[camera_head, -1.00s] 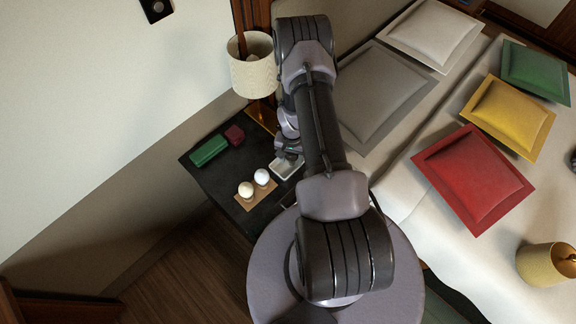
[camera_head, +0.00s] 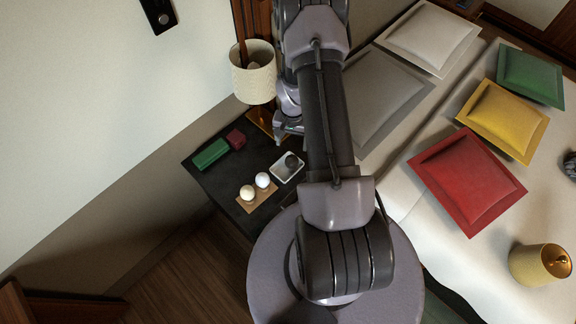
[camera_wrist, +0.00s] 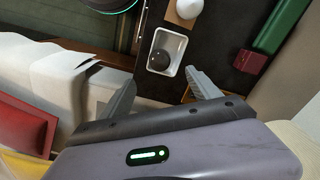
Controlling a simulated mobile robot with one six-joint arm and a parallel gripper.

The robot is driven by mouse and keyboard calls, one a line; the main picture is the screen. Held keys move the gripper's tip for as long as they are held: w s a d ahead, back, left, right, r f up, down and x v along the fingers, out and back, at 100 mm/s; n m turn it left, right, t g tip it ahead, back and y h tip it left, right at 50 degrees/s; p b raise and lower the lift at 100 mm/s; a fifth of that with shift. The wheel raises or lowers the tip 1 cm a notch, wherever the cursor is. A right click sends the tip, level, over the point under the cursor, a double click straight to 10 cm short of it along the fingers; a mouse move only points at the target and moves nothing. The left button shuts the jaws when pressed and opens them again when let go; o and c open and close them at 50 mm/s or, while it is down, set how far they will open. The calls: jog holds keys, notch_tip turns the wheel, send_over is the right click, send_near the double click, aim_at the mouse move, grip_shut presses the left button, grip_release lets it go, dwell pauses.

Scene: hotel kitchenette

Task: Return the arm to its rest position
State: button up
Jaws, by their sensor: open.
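My gripper (camera_wrist: 162,92) shows in the wrist view with its two fingers spread and nothing between them. Beyond the fingers lies a small white tray (camera_wrist: 151,62) with a dark round object (camera_wrist: 160,58) in it. In the head view my arm reaches over the dark bedside table (camera_head: 225,185), and my gripper (camera_head: 289,128) is partly hidden by the arm. The white tray (camera_head: 280,177) and the dark round object (camera_head: 291,161) show below it, apart from the gripper.
Two pale balls (camera_head: 262,180) rest on a brown board (camera_head: 266,196). A green box (camera_head: 210,154) and a dark red box (camera_head: 236,139) lie near the wall. A lamp (camera_head: 252,75) stands at the table's back. The bed with cushions (camera_head: 470,180) is at right.

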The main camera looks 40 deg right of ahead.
notch_tip(320, 180, up, 3)
jog(key=shift+r, duration=0.1)
dwell(0.3)
jog(key=w+a+r+n+t+b, duration=0.1)
jog(key=a+r+b, duration=0.1)
jog(key=a+r, duration=0.6)
jog(key=w+a+r+n+t+b, duration=0.2)
jog(key=a+r, duration=0.3)
jog(key=r, duration=0.8)
jog(key=s+a+r+n+t+y+b, duration=0.1)
jog(key=s+a+r+b, duration=0.1)
jog(key=s+a+r, duration=0.2)
jog(key=s+a+r+n+t+y+b, duration=0.1)
jog(key=s+a+r, duration=0.4)
jog(key=s+a, duration=0.5)
jog(key=shift+s+n+t+b, duration=0.4)
jog(key=shift+s+n+b, duration=0.1)
jog(key=shift+s+n, duration=0.25)
